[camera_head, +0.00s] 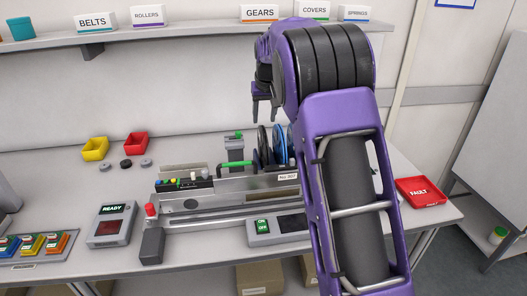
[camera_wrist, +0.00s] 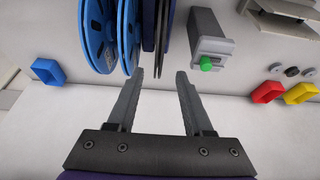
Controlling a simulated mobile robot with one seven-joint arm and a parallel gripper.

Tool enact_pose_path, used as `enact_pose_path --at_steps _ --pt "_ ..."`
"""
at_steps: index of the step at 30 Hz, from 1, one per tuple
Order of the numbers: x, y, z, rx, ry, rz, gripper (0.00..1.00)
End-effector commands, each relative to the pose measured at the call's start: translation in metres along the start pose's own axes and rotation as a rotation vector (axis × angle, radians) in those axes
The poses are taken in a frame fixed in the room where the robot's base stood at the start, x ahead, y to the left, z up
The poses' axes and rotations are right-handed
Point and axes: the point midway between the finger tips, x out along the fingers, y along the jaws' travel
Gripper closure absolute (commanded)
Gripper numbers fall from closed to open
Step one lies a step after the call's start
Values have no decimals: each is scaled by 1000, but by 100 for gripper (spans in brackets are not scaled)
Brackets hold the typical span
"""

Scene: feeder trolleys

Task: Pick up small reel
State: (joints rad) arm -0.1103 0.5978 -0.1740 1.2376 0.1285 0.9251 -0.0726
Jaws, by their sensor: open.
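Several reels stand upright in a row on the feeder trolley. In the head view, a black reel (camera_head: 263,146) is at the left, with blue-edged reels (camera_head: 279,145) to its right, partly hidden by my arm. In the wrist view, two blue reels (camera_wrist: 97,35) are at upper left, and thin dark reels (camera_wrist: 149,28) show edge-on near the top middle. I cannot tell which one is the small reel. My gripper (camera_head: 264,114) is open and empty, above and apart from the reels. In the wrist view, my gripper's fingertips (camera_wrist: 159,75) point towards the dark reels.
A grey post with a green knob (camera_head: 238,136) stands just left of the reels. Red (camera_head: 136,143) and yellow (camera_head: 95,149) bins sit further left on the bench. A red fault tray (camera_head: 421,192) is at the right. A labelled shelf (camera_head: 200,32) runs above.

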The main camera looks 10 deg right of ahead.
Motion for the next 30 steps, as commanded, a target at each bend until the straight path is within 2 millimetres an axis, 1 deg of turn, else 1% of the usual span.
enact_pose_path --at_steps 1,3,6,14,22,24,30 --pt "12 0 0 0 -3 0 49" --pt "23 0 0 1 -1 0 49" --pt "34 0 0 1 1 0 49" --pt "48 1 0 1 0 0 49" --pt "87 2 2 0 1 0 49" --pt "91 2 2 0 2 0 49" --pt "91 2 2 1 3 0 49"
